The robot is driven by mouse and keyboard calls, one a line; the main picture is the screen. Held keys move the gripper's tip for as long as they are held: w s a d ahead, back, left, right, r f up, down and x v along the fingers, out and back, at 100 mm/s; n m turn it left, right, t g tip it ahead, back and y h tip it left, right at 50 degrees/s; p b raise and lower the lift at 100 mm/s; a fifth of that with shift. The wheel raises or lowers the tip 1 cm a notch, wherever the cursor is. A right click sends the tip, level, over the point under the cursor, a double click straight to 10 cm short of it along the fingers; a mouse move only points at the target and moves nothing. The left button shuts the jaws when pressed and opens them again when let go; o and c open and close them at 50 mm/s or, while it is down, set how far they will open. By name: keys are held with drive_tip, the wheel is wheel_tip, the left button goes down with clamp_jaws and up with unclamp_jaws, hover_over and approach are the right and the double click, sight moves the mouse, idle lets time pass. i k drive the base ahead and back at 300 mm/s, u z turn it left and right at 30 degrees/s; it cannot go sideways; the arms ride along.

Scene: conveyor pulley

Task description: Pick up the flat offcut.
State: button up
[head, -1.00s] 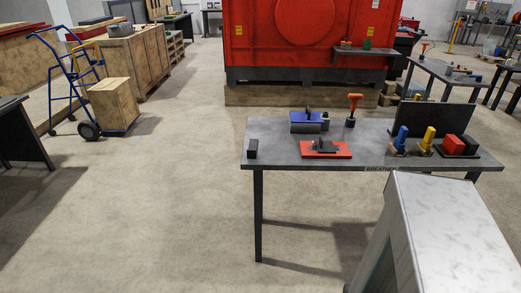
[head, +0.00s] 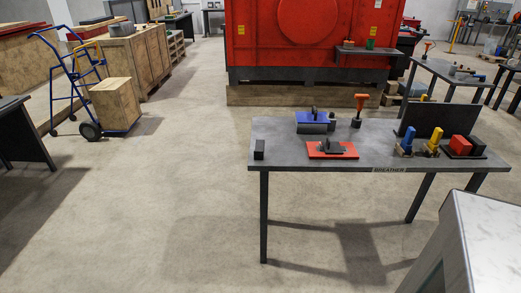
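I cannot single out the flat offcut with certainty. On the dark grey table (head: 375,150) at the right lies a flat red plate (head: 320,152) with a dark piece (head: 333,146) on it. Behind it is a blue piece (head: 312,118) with a grey part and a dark upright knob. A small black block (head: 259,149) stands alone at the table's left end. My gripper is not in view.
The table also bears an orange-topped tool (head: 360,105), a dark upright panel (head: 436,118), blue and yellow pieces and red and black blocks. A grey metal-topped box shape (head: 490,235) fills the lower right. Open floor (head: 160,220) lies left of the table.

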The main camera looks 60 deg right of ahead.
sight(258, 152)
drive_tip(key=u, duration=0.05)
drive_tip(key=i, duration=1)
drive_tip(key=z, duration=0.05)
